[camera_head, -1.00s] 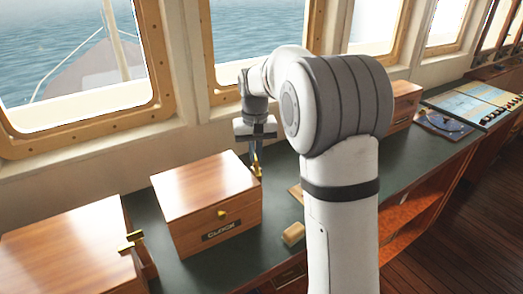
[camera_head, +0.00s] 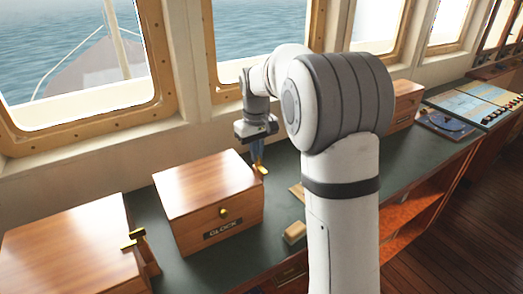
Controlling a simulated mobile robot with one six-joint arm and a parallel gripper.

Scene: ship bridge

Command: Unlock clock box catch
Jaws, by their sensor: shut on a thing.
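The wooden clock box (camera_head: 190,186) stands on the green counter, lid down, with a "CLOCK" label (camera_head: 222,230) on its front. Its small brass catch (camera_head: 223,212) sits on the front face above the label. My gripper (camera_head: 258,158) points down just beyond the box's back right corner, apart from the catch. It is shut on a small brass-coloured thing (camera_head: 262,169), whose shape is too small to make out. My arm hides part of the counter to the right.
A larger wooden box (camera_head: 70,250) with a brass fitting (camera_head: 133,237) stands at the left. A small light wooden block (camera_head: 294,232) lies right of the clock box. Another wooden box (camera_head: 405,100) and charts (camera_head: 480,100) are farther right. Windows (camera_head: 75,50) line the back.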

